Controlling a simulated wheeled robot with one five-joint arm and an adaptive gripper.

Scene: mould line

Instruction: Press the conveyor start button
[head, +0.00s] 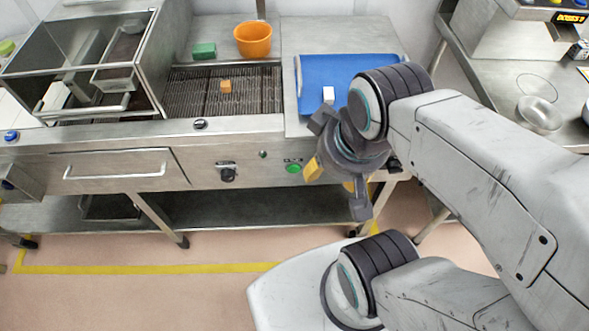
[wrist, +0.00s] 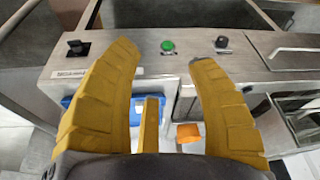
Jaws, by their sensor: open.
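The green round button (head: 294,168) sits on the steel front panel of the conveyor, under a small dark label. It also shows in the wrist view (wrist: 168,46), near the top, between and beyond my two yellow fingertips. My gripper (head: 332,183) is open, with nothing seen between its fingers. In the head view it hangs just right of the button and one yellow finger shows close to it. In the wrist view the fingers of my gripper (wrist: 165,58) spread to both sides of the button. I cannot tell whether anything touches it.
A dark knob (head: 228,172) is left of the button. A black switch (wrist: 77,47) shows in the wrist view. The belt (head: 190,92) carries an orange block (head: 226,86).

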